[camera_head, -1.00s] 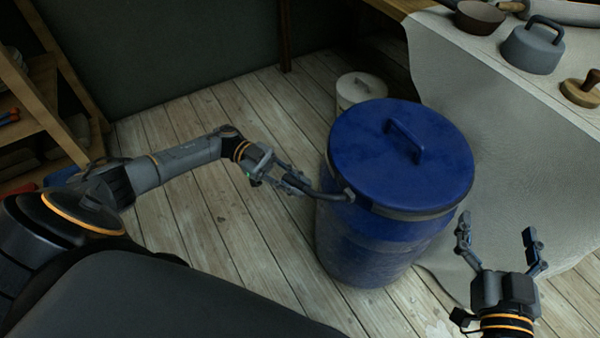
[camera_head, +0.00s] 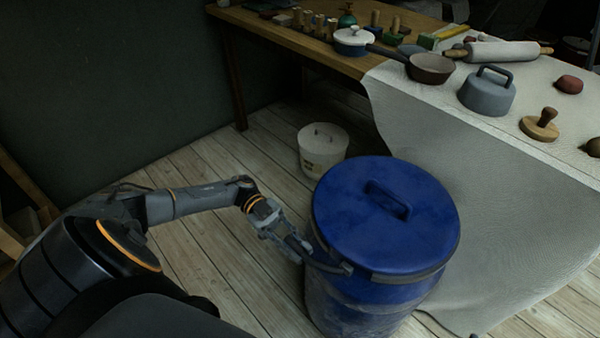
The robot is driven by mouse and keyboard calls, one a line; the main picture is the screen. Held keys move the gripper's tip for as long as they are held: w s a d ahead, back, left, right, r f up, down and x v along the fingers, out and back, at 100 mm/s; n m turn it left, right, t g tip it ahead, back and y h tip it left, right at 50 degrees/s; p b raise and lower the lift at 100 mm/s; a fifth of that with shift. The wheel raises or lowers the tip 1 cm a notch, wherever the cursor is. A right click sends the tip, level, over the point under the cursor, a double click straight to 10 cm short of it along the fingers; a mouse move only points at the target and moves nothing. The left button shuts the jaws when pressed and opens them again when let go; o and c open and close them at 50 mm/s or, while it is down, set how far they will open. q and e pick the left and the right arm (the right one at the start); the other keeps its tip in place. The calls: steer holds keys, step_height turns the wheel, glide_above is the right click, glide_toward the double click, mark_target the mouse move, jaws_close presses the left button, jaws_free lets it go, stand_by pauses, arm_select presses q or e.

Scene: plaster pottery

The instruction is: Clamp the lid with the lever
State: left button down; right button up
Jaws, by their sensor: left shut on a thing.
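A large blue drum (camera_head: 350,308) stands on the plank floor, with a blue lid (camera_head: 360,225) seated on top. The lid has a raised blue handle (camera_head: 388,200). A dark clamp ring (camera_head: 405,277) runs around the lid's edge, and its lever (camera_head: 328,266) sits at the drum's left front. My left gripper (camera_head: 291,242) is shut on the lever, beside the drum's left side. The lever's outer end is partly hidden by the fingers. It lies near the drum's side; I cannot tell if it touches. My right gripper is out of view.
A white bucket (camera_head: 322,150) stands behind the drum. The floor left of the drum is clear.

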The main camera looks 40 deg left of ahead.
arm_select(q)
steer(key=c, duration=1.2)
jaws_free()
steer(key=shift+w, duration=0.1)
steer(key=a, duration=0.2)
steer(key=w+a, duration=0.1)
steer(key=a, duration=0.4)
steer(key=shift+w+a, duration=0.15)
steer(key=shift+a, duration=0.05)
